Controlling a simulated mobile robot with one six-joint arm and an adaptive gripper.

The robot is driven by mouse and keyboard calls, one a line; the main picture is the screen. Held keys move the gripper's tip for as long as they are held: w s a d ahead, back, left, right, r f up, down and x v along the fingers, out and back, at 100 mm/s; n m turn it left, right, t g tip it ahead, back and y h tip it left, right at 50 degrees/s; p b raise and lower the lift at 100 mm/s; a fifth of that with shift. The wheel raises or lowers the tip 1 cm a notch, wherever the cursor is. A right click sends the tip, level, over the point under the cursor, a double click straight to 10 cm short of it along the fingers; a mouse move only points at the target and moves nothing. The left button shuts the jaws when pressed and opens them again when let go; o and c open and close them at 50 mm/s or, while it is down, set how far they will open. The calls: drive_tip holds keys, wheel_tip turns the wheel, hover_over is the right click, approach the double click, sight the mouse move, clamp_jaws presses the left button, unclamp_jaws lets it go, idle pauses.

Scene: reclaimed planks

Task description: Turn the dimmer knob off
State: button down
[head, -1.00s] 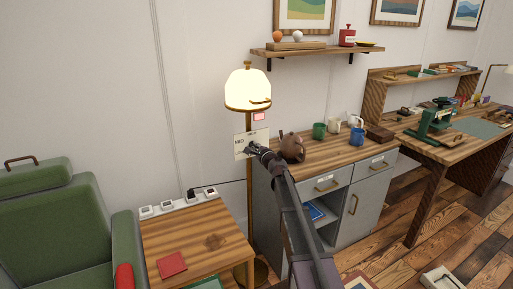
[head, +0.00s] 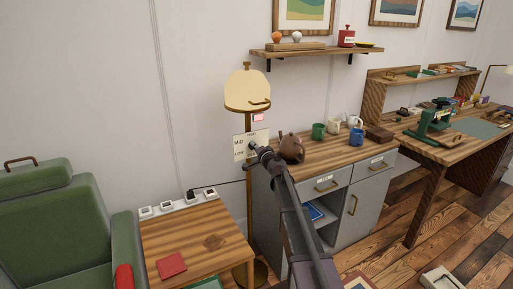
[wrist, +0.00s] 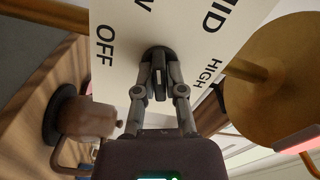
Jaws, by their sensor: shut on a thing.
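The dimmer knob (wrist: 157,58) is dark and round, on a white plate (wrist: 125,30) marked OFF, MID and HIGH, with another label partly cut off. My gripper (wrist: 160,88) is shut on the knob, one finger on each side. The exact mark the knob points at is hard to tell. In the head view the plate (head: 239,148) is fixed to the lamp's stand, and my gripper (head: 260,153) covers the knob there. The lamp shade (head: 247,88) above is dull cream and unlit.
A brown teapot (head: 291,148) stands close to the right of my gripper on the cabinet top, with mugs (head: 319,131) behind. A side table (head: 205,258) and green armchair (head: 55,225) are at the lower left. A shelf (head: 315,50) hangs above.

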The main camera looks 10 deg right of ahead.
drive_tip(key=n, duration=0.7)
drive_tip(key=shift+a+n, duration=0.1)
drive_tip(key=shift+n, duration=0.2)
drive_tip(key=n, duration=0.6)
drive_tip(key=shift+s, duration=0.1)
drive_tip(key=c, duration=0.7)
unclamp_jaws()
drive_tip(key=v, duration=1.2)
